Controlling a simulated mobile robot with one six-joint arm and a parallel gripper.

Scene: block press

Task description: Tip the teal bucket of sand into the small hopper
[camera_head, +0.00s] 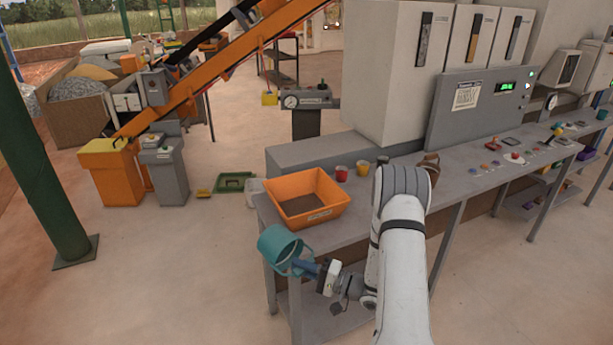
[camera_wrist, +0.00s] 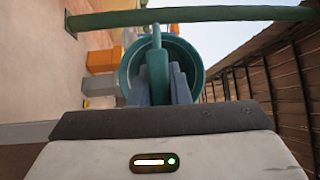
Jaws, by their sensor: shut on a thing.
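The teal bucket (camera_head: 281,246) hangs in the air just off the near left corner of the bench. My gripper (camera_head: 306,268) is shut on its handle, from the right side. The wrist view shows the teal handle between my gripper's grey fingers (camera_wrist: 159,90), with the round bucket (camera_wrist: 197,65) beyond. The bucket looks tilted in the head view; I cannot make out how much sand it holds. An orange, open-topped hopper (camera_head: 330,212) with a label stands on the bench's left end, behind and right of the bucket. Its inner floor looks brown.
The grey bench (camera_head: 365,213) runs right, with a red cup (camera_head: 341,173) and a yellow cup (camera_head: 363,168) behind the hopper. A tall grey machine (camera_head: 470,110) stands behind it. A green post (camera_head: 45,150) rises at left. The floor left of the bucket is clear.

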